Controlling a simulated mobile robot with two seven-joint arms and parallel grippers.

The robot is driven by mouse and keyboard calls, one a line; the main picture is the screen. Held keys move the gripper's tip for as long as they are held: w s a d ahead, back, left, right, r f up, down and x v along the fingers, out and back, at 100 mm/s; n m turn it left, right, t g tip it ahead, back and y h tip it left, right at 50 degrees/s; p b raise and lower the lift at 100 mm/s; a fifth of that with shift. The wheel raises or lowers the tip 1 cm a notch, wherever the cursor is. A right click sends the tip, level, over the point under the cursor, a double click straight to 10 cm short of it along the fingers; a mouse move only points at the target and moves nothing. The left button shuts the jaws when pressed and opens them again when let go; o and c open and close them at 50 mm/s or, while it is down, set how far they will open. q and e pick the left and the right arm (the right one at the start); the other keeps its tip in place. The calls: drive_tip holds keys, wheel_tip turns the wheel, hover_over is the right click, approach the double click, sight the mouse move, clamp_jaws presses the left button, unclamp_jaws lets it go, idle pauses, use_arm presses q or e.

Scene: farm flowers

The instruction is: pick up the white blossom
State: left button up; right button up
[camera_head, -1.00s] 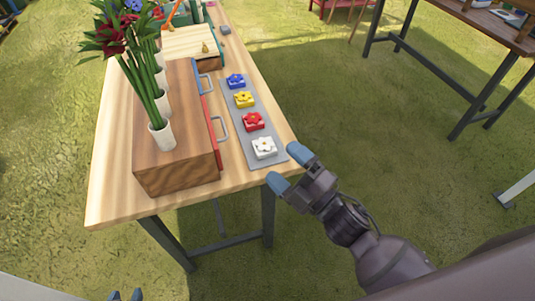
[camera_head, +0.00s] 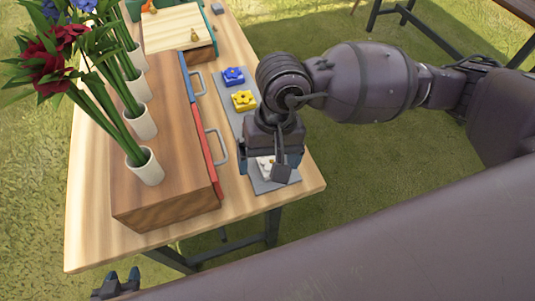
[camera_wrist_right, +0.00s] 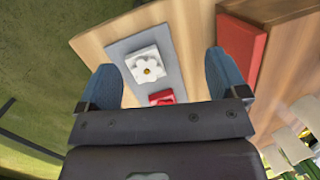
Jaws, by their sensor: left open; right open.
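The white blossom (camera_head: 263,167) sits on a grey strip (camera_head: 275,184) near the table's front right corner, partly covered by my right gripper in the head view. My right gripper (camera_head: 270,160) is above the strip. Its blue fingers (camera_wrist_right: 165,78) are apart, with the white blossom seen between them and nothing held. A red blossom (camera_wrist_right: 162,97) lies just beside the white one, partly hidden by the gripper body. My left gripper (camera_head: 122,280) is open and empty at the lower left.
A yellow blossom (camera_head: 244,100) and a blue blossom (camera_head: 233,76) lie further back on the strip. A wooden drawer box (camera_head: 160,190) with red and blue fronts stands left of the strip. Flowers stand in white vases (camera_head: 146,168) on it.

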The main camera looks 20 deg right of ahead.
drive_tip(key=w+d+f, duration=0.1)
drive_tip(key=w+d+f+n+t+h, duration=0.1)
drive_tip(key=f, duration=0.1)
drive_tip(key=w+d+f+h, duration=0.1)
drive_tip(key=shift+w+f+t+b, duration=0.25)
drive_tip(key=shift+t+b, duration=0.15)
drive_tip(key=shift+a+f, duration=0.15)
drive_tip(key=shift+f, duration=1.2)
drive_tip(key=shift+a+f, duration=0.1)
drive_tip(key=shift+f, duration=1.25)
use_arm(q)
drive_tip(key=shift+w+d+f, duration=0.15)
drive_tip(key=shift+w+f, duration=0.3)
drive_tip(key=shift+w, duration=0.1)
drive_tip(key=shift+w, duration=0.1)
use_arm(e)
drive_tip(key=shift+c, duration=0.3)
drive_tip(key=c, duration=0.9)
